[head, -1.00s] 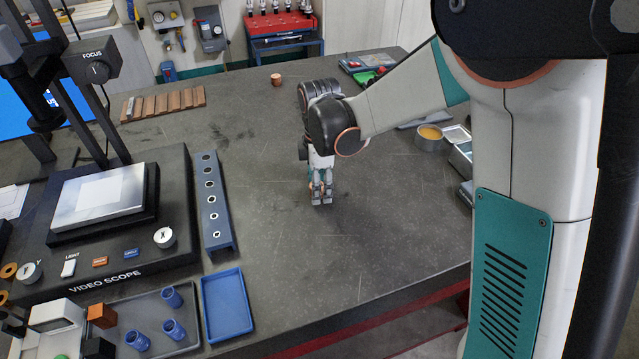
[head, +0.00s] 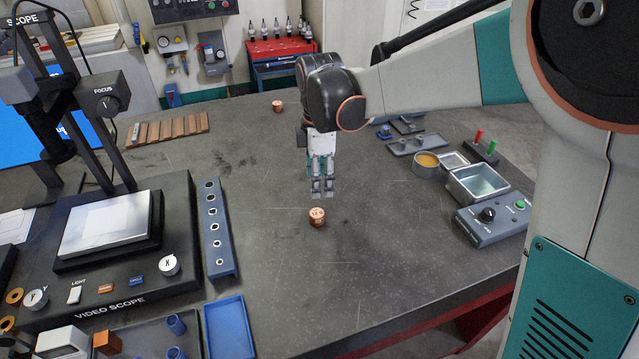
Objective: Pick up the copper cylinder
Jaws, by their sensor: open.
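A small copper cylinder (head: 317,217) stands upright on the dark table near the middle of the head view, with dark marks on its top and side. My gripper (head: 322,192) points down, just behind and above it in the picture. The fingers are open with nothing visible between them, and they look clear of the cylinder. A second copper cylinder (head: 278,106) stands at the far side of the table, away from the gripper.
A video scope (head: 125,262), a blue rack with holes (head: 218,232) and a blue tray (head: 229,330) fill the left. Metal tins (head: 478,184) and a control box (head: 492,222) stand at the right. The table around the near cylinder is clear.

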